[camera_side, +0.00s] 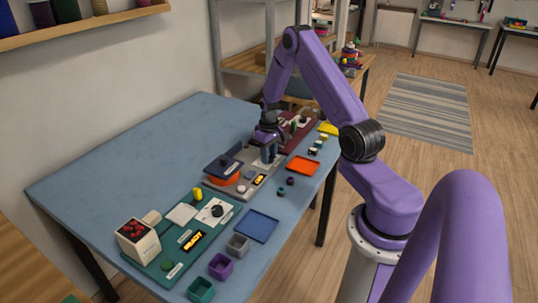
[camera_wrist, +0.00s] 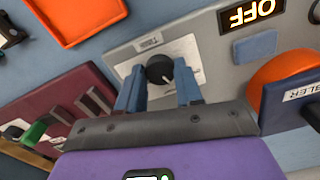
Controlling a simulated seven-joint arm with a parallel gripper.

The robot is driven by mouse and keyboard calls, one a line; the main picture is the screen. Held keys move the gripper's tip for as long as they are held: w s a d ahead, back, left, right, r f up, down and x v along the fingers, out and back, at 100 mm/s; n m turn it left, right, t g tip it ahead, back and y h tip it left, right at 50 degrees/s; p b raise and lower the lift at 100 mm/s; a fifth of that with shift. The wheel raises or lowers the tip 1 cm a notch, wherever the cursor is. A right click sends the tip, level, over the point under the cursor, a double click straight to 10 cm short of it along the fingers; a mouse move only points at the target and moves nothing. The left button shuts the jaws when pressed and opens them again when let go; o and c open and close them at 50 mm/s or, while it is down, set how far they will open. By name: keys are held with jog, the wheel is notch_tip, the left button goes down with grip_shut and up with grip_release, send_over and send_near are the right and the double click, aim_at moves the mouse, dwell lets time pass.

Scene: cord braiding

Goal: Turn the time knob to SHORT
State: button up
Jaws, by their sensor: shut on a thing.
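The time knob (camera_wrist: 159,69) is a small black round knob with a pale pointer mark. It stands on a white dial card on the grey panel (camera_wrist: 215,60), beside a small label. My gripper (camera_wrist: 159,82) has one blue finger on each side of the knob and is shut on it. The dial's markings are too small to read, so I cannot tell the knob's setting. In the side view my gripper (camera_side: 268,153) points down over the grey panel, and the knob is hidden there.
A lit display (camera_wrist: 251,14) on the panel reads OFF. An orange drum (camera_wrist: 285,75) with a dark blue lidded part is close beside my gripper. A maroon panel (camera_wrist: 75,105) and an orange tray (camera_wrist: 85,15) are near. A green board (camera_side: 165,262) lies farther along the table.

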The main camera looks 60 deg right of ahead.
jog(key=shift+m, duration=1.9)
jog(key=o, duration=1)
jog(key=shift+o, duration=0.2)
jog(key=shift+r, duration=0.1)
notch_tip(320, 180, up, 17)
jog(key=shift+r, duration=0.15)
